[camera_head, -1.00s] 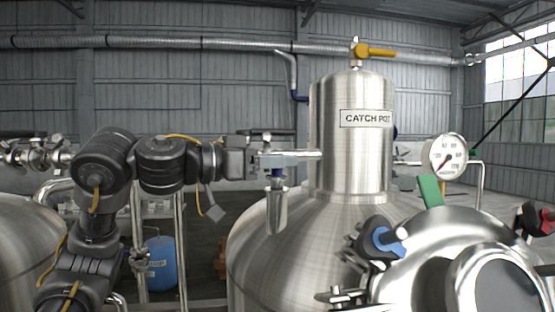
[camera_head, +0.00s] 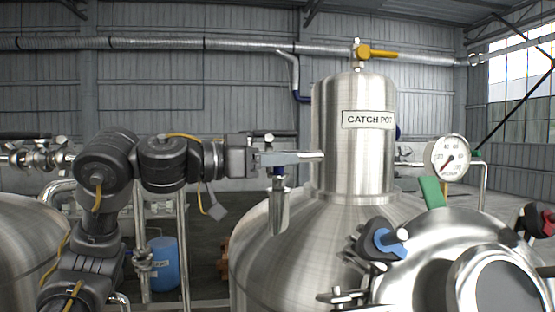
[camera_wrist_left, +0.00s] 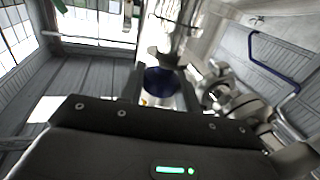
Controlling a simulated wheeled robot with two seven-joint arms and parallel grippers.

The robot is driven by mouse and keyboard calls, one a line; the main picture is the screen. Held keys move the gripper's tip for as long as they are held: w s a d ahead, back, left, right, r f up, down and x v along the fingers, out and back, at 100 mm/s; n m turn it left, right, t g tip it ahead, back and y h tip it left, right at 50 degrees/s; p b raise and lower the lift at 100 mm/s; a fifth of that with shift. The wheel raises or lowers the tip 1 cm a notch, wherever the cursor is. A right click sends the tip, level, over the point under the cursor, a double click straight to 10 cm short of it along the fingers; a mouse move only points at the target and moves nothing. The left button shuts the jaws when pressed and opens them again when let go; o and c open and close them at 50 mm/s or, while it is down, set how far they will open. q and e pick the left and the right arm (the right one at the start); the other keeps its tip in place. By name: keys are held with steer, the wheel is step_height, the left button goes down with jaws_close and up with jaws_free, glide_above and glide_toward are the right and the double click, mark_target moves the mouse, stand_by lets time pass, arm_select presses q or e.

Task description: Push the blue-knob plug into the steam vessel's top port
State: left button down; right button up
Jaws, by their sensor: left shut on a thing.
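My left gripper (camera_head: 290,158) is shut on the plug's blue knob (camera_head: 278,171). The plug's metal body (camera_head: 279,208) hangs below the fingers, narrowing downward, in front of the large steel vessel's dome (camera_head: 262,250) and left of the catch pot. In the left wrist view the dark blue knob (camera_wrist_left: 162,82) sits between the fingers. No port opening shows under the plug, and I cannot tell which vessel is the steam vessel. My right gripper is out of view.
The catch pot (camera_head: 352,160), with a yellow valve handle (camera_head: 376,52) on top, stands close to the fingertips. A gauge (camera_head: 447,157), a green handle (camera_head: 431,191) and a domed steel vessel (camera_head: 445,235) with a blue-and-black clamp knob (camera_head: 380,241) are at the right.

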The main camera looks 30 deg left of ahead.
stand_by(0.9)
arm_select(q)
steer(key=shift+d+f+b, duration=0.1)
steer(key=shift+f+b, duration=0.2)
steer(key=shift+f, duration=0.05)
